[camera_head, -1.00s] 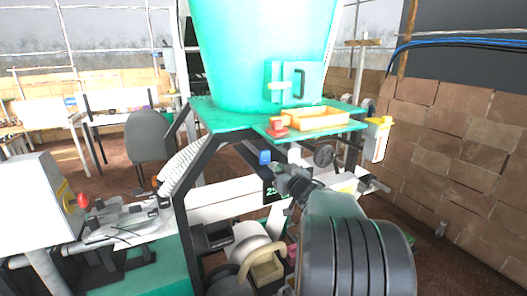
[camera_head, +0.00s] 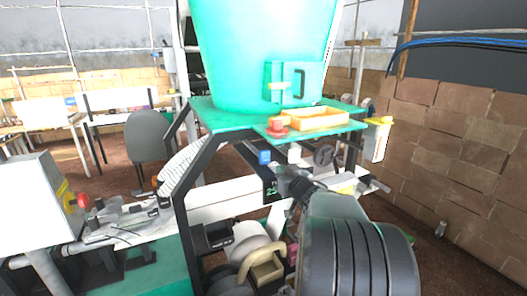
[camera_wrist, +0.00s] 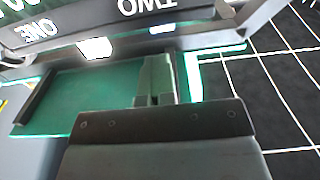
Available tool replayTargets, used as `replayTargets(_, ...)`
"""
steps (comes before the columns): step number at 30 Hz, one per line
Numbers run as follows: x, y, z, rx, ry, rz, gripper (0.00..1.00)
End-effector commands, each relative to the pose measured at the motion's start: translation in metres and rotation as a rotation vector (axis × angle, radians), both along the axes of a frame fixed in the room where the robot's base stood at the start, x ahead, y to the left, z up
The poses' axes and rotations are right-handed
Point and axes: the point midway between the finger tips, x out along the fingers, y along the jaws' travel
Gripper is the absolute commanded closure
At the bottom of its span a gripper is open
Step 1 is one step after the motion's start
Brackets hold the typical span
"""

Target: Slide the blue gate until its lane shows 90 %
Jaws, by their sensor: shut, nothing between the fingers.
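A small blue block (camera_head: 264,157), which looks like the blue gate's handle, sits below the front edge of the green machine top in the head view. A dark display with green digits (camera_head: 272,191) is below it; the digits look like 25 or so and are partly hidden by my arm. My gripper (camera_head: 281,171) is just right of and below the blue block; I cannot tell if they touch. In the wrist view my gripper (camera_wrist: 156,78) has its fingers together with nothing between them, over a green surface (camera_wrist: 80,95). I see no blue gate there.
A rail with upside-down labels ONE (camera_wrist: 47,29) and TWO (camera_wrist: 147,5) crosses the wrist view's top. A black frame leg (camera_head: 184,205) stands left.

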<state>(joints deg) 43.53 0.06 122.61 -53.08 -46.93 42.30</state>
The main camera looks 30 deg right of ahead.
Motion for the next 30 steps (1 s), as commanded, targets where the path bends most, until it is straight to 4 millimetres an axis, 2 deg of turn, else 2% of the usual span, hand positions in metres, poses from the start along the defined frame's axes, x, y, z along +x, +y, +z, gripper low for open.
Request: replayTargets(30, -0.020, 0.003, 0.000, 0.000, 0.000, 0.000, 1.00)
